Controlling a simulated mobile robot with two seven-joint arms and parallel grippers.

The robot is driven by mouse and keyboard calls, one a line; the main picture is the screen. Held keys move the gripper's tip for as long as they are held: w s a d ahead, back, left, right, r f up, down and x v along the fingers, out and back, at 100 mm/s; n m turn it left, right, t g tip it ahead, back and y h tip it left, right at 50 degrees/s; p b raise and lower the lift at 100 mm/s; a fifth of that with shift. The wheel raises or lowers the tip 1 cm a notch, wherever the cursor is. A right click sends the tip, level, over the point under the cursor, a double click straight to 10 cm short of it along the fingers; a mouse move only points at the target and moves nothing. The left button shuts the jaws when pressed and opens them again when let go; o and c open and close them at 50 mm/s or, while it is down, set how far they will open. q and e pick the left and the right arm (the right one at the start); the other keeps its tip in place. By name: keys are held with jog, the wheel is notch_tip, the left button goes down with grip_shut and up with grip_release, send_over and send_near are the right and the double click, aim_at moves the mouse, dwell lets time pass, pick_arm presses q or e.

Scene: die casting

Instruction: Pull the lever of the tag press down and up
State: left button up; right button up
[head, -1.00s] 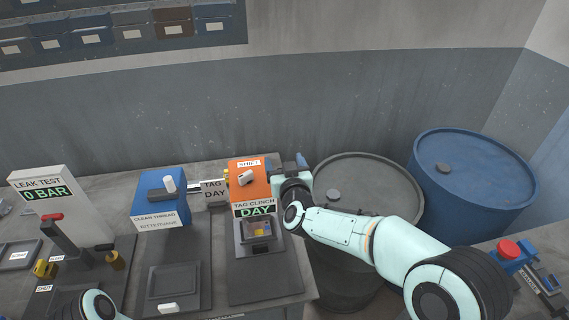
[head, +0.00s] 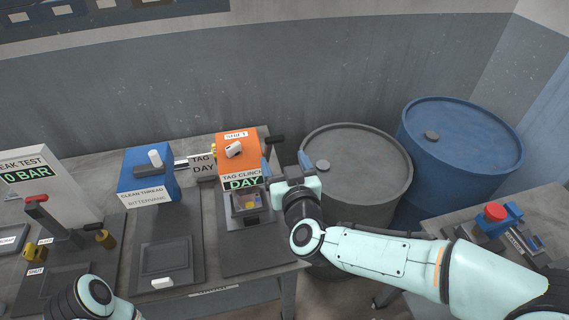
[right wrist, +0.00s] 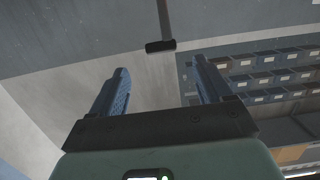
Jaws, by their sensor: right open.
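The tag press is an orange box (head: 238,152) with a "TAG CLINCH DAY" sign, on the bench in the head view. Its lever (head: 274,139) sticks out to the right at the upper part, with a dark grip. In the right wrist view a dark lever grip (right wrist: 160,46) on a thin rod shows beyond the fingertips, between them and apart from them. My right gripper (head: 300,165) is right of the press, below the lever in the picture. It is open and empty in the right wrist view (right wrist: 160,75). My left gripper is out of view.
A grey drum (head: 360,165) and a blue drum (head: 462,140) stand right of the bench. A blue clean-thread box (head: 148,175) is left of the press. The leak test stand (head: 45,180) is further left. A side table (head: 450,222) holds a red button.

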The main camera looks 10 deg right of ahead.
jog(key=shift+f, duration=0.1)
jog(key=c, duration=0.4)
jog(key=f+n+b, duration=0.1)
jog(key=f, duration=0.1)
jog(key=d+f+n+h+b, duration=0.1)
jog(key=shift+s+d+f+t, duration=0.1)
jog(key=shift+f+t, duration=0.2)
jog(key=shift+f, duration=0.05)
jog(key=c, duration=0.9)
jog(key=f+n+b, duration=0.1)
jog(key=f+n, duration=0.1)
jog(key=d+n+t+h+b, duration=0.1)
jog(key=shift+s+f+n+b, duration=0.3)
jog(key=shift+s+f, duration=0.05)
jog(key=shift+f, duration=0.05)
grip_shut()
jog(key=n+t+y+b, duration=0.2)
jog(key=n+t+b, duration=0.4)
jog(key=n, duration=0.7)
send_near(279, 142)
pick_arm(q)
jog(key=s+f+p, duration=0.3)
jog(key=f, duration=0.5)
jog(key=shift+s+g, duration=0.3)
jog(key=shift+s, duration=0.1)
pick_arm(e)
jog(key=shift+m, duration=0.3)
jog(key=x, duration=0.7)
